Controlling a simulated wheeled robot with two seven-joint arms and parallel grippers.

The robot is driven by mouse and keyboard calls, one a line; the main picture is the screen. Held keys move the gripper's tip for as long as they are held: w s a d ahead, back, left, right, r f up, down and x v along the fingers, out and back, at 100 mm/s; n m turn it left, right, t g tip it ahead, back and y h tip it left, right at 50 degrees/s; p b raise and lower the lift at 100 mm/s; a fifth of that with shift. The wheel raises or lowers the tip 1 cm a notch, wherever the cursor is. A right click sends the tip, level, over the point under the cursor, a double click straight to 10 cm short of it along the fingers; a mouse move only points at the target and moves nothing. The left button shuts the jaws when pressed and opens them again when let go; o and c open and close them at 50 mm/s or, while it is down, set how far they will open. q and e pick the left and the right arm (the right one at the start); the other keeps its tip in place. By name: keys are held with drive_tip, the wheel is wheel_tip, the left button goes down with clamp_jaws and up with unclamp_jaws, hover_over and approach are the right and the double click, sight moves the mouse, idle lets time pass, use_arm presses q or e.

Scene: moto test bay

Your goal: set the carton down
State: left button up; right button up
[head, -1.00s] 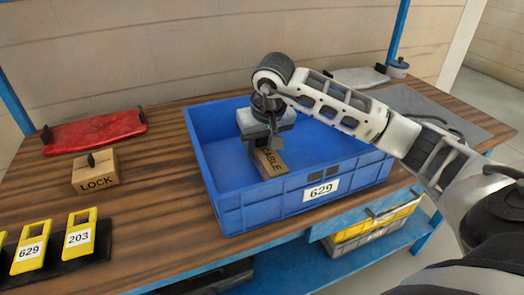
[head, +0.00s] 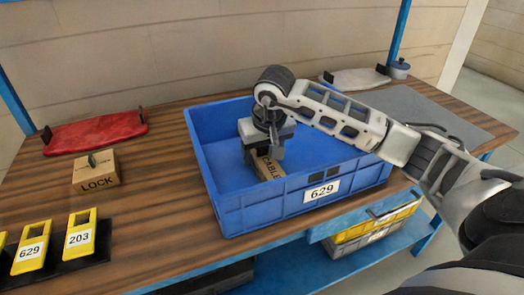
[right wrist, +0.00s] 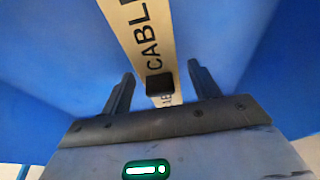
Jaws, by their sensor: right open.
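The carton (head: 269,167) is a brown box marked CABLE. It sits inside the blue crate (head: 262,213) labelled 629, near the front wall, which hides its lower part. In the right wrist view, the carton's top (right wrist: 150,38) has a black knob (right wrist: 160,85). My right gripper (head: 264,153) is over the carton, inside the crate. In the right wrist view, its two fingers (right wrist: 160,88) stand apart on either side of the knob, with a gap on both sides. My left gripper is not in view.
A brown LOCK box (head: 96,174) and a red tray (head: 95,133) are on the table left of the crate. Yellow tags (head: 80,238) stand at the front left. A grey mat (head: 436,112) and a pale board (head: 355,78) lie at right. Bare table separates the LOCK box and crate.

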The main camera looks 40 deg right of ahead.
sight(268, 163)
drive_tip(key=v, duration=1.1)
drive_tip(key=shift+s+r+p, duration=0.2)
drive_tip(key=shift+r+p, duration=0.1)
drive_tip(key=shift+r, duration=0.1)
